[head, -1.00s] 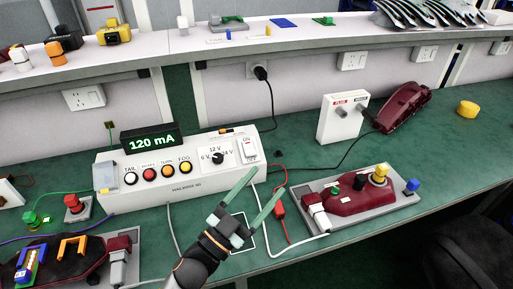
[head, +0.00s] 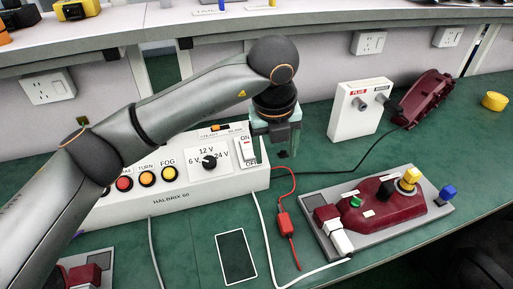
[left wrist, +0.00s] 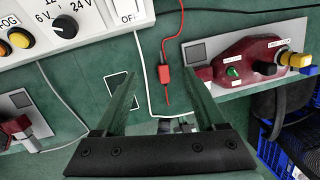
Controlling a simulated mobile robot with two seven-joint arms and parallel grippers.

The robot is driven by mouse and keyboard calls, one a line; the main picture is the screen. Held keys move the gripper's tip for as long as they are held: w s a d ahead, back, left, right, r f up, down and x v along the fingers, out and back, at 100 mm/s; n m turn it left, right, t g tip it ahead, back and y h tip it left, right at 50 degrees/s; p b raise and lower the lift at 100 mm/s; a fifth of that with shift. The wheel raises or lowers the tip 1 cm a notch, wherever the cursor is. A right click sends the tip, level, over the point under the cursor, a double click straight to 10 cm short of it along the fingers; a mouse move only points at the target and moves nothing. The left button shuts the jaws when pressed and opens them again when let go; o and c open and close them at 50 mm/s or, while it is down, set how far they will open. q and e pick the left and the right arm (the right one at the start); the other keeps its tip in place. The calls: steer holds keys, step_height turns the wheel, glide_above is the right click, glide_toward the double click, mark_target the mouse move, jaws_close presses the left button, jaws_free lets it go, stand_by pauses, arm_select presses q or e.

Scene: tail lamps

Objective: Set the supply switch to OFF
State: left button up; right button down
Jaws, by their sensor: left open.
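The white supply box (head: 170,205) stands on the green bench. Its supply switch (head: 248,151) is a white rocker at the right end of the front, marked ON above and OFF below. Which way the rocker is set is too small to tell. In the left wrist view only the lower part of the switch plate (left wrist: 127,14) with OFF shows, at the top edge. My left gripper (head: 281,142) points down just right of the switch, apart from it as far as I can see. In the left wrist view its fingers (left wrist: 160,80) are open and empty. My right gripper is out of view.
My left arm crosses above the supply and hides its display. A dial (head: 209,161) and buttons (head: 147,179) sit left of the switch.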

mark_target(251, 155)
arm_select(q)
steer(key=w+a+r+n+t+y, duration=0.2)
steer(key=w+a+r, duration=0.1)
steer(key=w+a, duration=0.1)
steer(key=x, duration=0.8)
steer(key=s+x, duration=0.1)
steer(key=x, duration=0.3)
steer(key=shift+f, duration=0.15)
steer(key=shift+c, duration=0.3)
jaws_close()
